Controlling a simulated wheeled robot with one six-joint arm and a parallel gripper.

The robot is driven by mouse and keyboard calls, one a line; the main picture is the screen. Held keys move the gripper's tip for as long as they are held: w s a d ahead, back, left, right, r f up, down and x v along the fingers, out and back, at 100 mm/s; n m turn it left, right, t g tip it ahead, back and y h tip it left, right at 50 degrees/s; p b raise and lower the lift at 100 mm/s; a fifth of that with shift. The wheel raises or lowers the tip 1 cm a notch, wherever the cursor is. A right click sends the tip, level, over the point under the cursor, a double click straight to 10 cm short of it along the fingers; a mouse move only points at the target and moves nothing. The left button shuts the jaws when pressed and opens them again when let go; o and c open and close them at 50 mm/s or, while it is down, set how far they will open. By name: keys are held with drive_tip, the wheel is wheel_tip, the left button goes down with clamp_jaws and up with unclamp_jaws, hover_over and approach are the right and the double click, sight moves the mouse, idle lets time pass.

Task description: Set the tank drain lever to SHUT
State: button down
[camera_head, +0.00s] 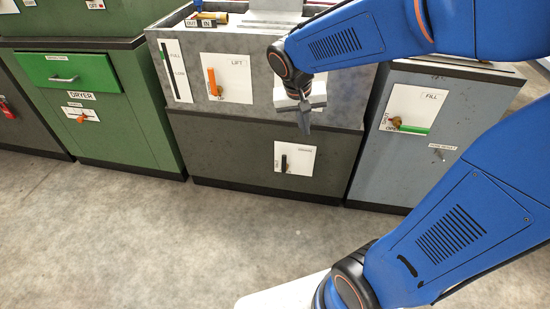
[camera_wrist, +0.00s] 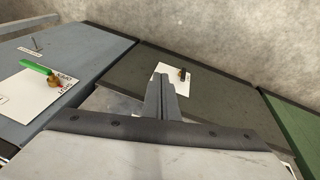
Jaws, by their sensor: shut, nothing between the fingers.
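A black lever (camera_head: 284,163) stands vertical on a white plate (camera_head: 305,160) on the dark lower front of the middle cabinet. The plate's small lettering is too small to read surely, so I cannot tell which setting the lever is at. The black lever also shows in the wrist view (camera_wrist: 182,74), beyond my fingertips. My gripper (camera_head: 305,124) is shut and empty, in front of the middle cabinet, above and right of the black lever and apart from it. In the wrist view the shut fingers (camera_wrist: 159,80) point toward the white plate.
Right of it, a grey cabinet carries a FILL plate with a green lever (camera_head: 415,130) lying nearly level; it also shows in the wrist view (camera_wrist: 36,68). An orange lever (camera_head: 212,82) is on the LIFT plate above. A green dryer cabinet (camera_head: 125,130) stands left. The floor in front is clear.

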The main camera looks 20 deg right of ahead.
sight(285, 163)
drive_tip(key=w+a+f+m+h, duration=0.1)
drive_tip(key=w+a+f+h, duration=0.1)
drive_tip(key=w+a+f, duration=0.4)
drive_tip(key=w+a+f+m+h, duration=0.2)
drive_tip(key=w+a+f, duration=0.4)
drive_tip(key=w+f, duration=0.9)
wheel_tip(285, 163, down, 3)
drive_tip(key=shift+w+g, duration=0.2)
drive_tip(key=shift+g, duration=0.1)
drive_tip(key=shift+f, duration=0.1)
drive_tip(key=d+f, duration=0.7)
drive_tip(key=d, duration=0.2)
drive_tip(key=shift+s+d+f, duration=0.2)
drive_tip(key=shift+s+f, duration=0.2)
drive_tip(key=shift+s, duration=0.05)
drive_tip(key=shift+w+d, duration=0.1)
